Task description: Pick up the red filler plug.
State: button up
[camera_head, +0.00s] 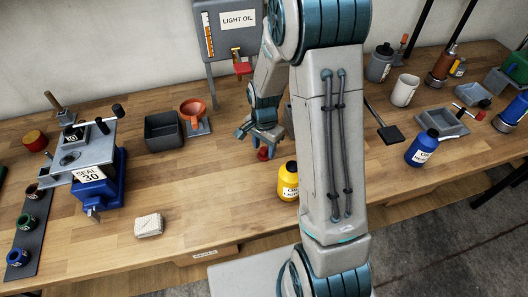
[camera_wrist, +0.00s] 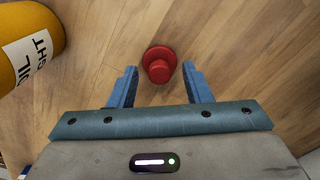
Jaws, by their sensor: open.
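The red filler plug (camera_wrist: 159,64) stands on the wooden bench top in the wrist view, with a wide round flange and a narrower knob. It also shows in the head view (camera_head: 263,154), just below my gripper (camera_head: 262,138). In the wrist view my gripper (camera_wrist: 158,76) is open, with one blue finger on each side of the plug's line. The plug lies between and slightly beyond the fingertips. I see gaps on both sides and no clear contact. Nothing is held.
A yellow oil bottle (camera_head: 288,180) stands close to the plug, and it shows at upper left in the wrist view (camera_wrist: 26,42). A dark square bin (camera_head: 163,131) and an orange funnel (camera_head: 193,109) stand left. A folded cloth (camera_head: 149,225) lies in front. The bench between is clear.

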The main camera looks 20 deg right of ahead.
grip_shut()
jog(key=shift+r, duration=0.1)
